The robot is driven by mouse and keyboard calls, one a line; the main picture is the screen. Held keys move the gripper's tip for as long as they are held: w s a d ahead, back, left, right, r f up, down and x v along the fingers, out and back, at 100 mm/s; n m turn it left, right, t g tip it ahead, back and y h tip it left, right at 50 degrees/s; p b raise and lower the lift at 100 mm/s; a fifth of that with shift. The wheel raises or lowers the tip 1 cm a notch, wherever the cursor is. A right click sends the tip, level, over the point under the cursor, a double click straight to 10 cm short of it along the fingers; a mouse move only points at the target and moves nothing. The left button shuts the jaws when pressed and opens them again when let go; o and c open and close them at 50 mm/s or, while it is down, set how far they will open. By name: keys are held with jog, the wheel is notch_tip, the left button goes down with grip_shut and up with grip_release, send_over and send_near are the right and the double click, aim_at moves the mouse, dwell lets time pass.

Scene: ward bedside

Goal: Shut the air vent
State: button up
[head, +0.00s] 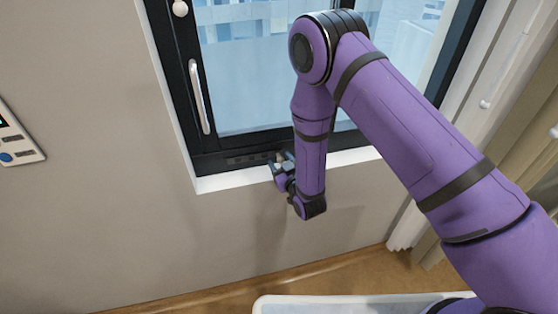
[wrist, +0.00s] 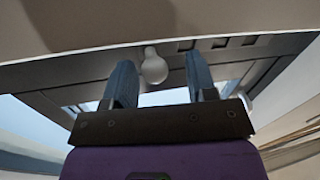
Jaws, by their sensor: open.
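The air vent is a dark slotted strip (head: 248,159) along the bottom rail of the black window frame. In the wrist view, its slots (wrist: 219,43) show as dark openings to the right of a pale round knob (wrist: 154,67). My gripper (head: 280,166) is at the bottom rail, at the right end of the visible slots. In the wrist view, my gripper (wrist: 161,62) is open, with one blue-grey finger on each side of the knob. There are visible gaps between the knob and both fingers. My arm hides the rail further right.
A white sill (head: 235,181) runs just below the rail. A white window handle (head: 200,97) stands on the left frame. A wall panel with buttons (head: 17,140) is at far left. Curtains (head: 505,100) hang at right. A pale tray-like edge (head: 350,303) is below.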

jog(key=v, duration=0.9)
jog(key=shift+s, duration=0.3)
jog(key=shift+d, duration=0.15)
